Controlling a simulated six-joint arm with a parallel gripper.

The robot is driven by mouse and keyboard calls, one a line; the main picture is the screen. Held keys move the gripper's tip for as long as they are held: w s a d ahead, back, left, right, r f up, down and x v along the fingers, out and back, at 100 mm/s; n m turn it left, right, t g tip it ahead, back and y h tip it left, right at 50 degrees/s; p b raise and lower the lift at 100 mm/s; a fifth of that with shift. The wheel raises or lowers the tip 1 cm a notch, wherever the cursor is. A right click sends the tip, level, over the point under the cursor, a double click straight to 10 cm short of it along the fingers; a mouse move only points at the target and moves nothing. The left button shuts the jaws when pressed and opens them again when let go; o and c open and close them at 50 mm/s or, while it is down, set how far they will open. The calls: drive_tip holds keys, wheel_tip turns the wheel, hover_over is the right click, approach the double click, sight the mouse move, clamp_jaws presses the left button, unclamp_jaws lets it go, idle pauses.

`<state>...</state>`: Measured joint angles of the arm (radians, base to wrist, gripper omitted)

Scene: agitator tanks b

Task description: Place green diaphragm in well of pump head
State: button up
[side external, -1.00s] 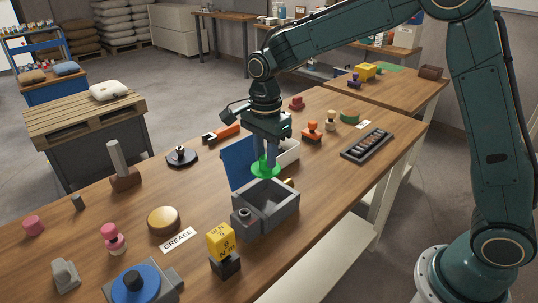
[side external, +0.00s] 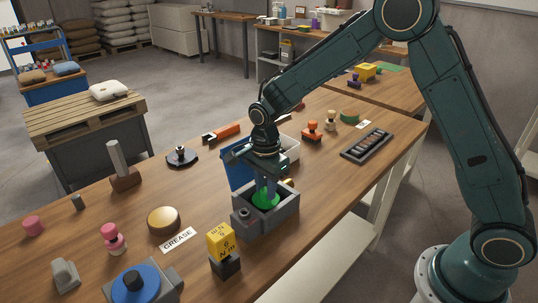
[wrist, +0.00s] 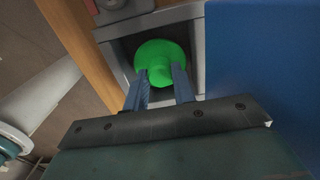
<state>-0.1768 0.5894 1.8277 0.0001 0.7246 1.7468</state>
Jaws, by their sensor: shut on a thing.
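The green diaphragm (side external: 265,200) is a bright green disc with a raised knob. My gripper (side external: 266,188) is shut on the knob and points down. The disc is within the opening of the grey pump head (side external: 272,225), a square open box. In the wrist view the green diaphragm (wrist: 161,58) sits between the blue fingertips of my gripper (wrist: 161,80), inside the dark square well of the pump head (wrist: 199,50). I cannot tell whether it touches the well floor.
A blue panel (side external: 239,172) stands upright behind the pump head, with a white bin (side external: 290,149) beside it. The table's front edge is close.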

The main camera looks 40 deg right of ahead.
drive_tip(key=shift+f, duration=0.85)
drive_tip(key=shift+f, duration=0.1)
drive_tip(key=o, duration=1)
drive_tip(key=shift+r, duration=6.15)
